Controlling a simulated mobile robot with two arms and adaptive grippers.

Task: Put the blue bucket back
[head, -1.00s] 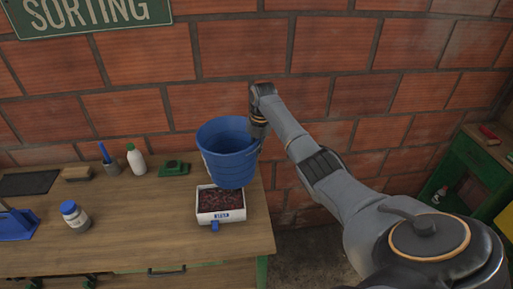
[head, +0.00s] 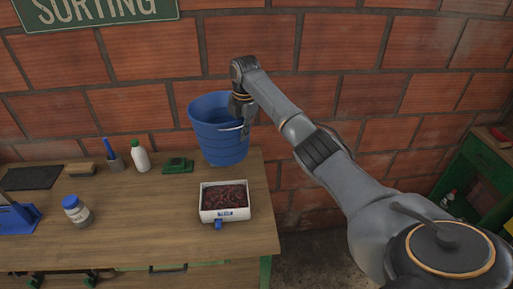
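The blue bucket (head: 218,143) is upright at the back right of the wooden table, behind a white tray (head: 226,214) of dark red berries. Its base is near the table's back edge; I cannot tell for certain whether it touches the tabletop. A thin handle shows on its right side. My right gripper (head: 241,110) is at the bucket's right rim and looks shut on it, with the fingertips partly hidden against the blue wall. My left gripper is not in view.
On the table (head: 140,233) are a green item (head: 178,166), a white bottle (head: 140,158), a cup with a blue tool (head: 114,160), a brush (head: 80,170) and a blue-lidded jar (head: 76,210). A brick wall stands behind. The table's middle is clear.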

